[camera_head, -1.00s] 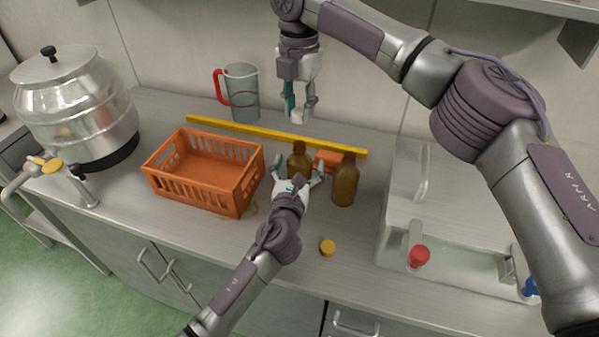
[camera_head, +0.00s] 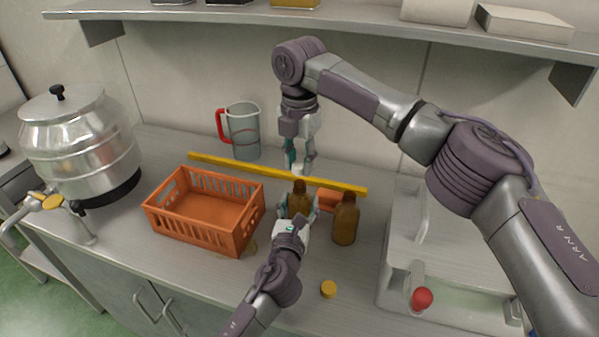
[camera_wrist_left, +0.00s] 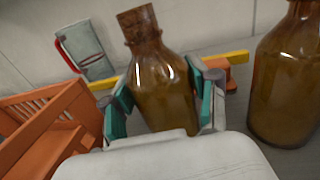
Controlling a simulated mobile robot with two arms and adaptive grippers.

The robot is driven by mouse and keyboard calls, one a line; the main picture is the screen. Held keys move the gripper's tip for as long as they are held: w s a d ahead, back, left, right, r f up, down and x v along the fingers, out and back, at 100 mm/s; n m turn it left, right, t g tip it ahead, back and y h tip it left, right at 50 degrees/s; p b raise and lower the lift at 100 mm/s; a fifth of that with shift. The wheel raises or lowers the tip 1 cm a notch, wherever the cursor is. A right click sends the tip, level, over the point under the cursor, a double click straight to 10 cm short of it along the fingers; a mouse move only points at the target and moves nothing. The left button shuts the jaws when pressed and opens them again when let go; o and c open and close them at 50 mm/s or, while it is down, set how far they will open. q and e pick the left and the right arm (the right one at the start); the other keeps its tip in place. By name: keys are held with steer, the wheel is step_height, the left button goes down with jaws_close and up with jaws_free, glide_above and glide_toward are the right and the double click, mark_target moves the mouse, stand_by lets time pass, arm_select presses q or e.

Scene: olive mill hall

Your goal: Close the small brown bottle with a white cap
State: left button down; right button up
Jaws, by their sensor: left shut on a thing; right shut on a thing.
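The small brown bottle (camera_head: 299,203) stands upright on the steel counter. It also shows in the left wrist view (camera_wrist_left: 163,88), leaning in that picture, its threaded neck bare. My left gripper (camera_head: 299,216) is shut around its body; the teal pads press on both sides. My right gripper (camera_head: 298,165) points down just above the bottle's neck, shut on a small white cap (camera_head: 298,171). The cap is partly hidden by the fingers and looks close above the mouth; I cannot tell whether they touch.
A second brown bottle (camera_head: 345,219) stands close on the right. An orange crate (camera_head: 242,240) is left, a yellow bar (camera_head: 230,165) and a jug (camera_head: 244,132) behind. A yellow cap (camera_head: 328,289) lies in front.

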mark_target(299, 183)
steer(key=shift+f, duration=0.85)
steer(key=shift+f, duration=0.9)
steer(key=shift+f, duration=0.6)
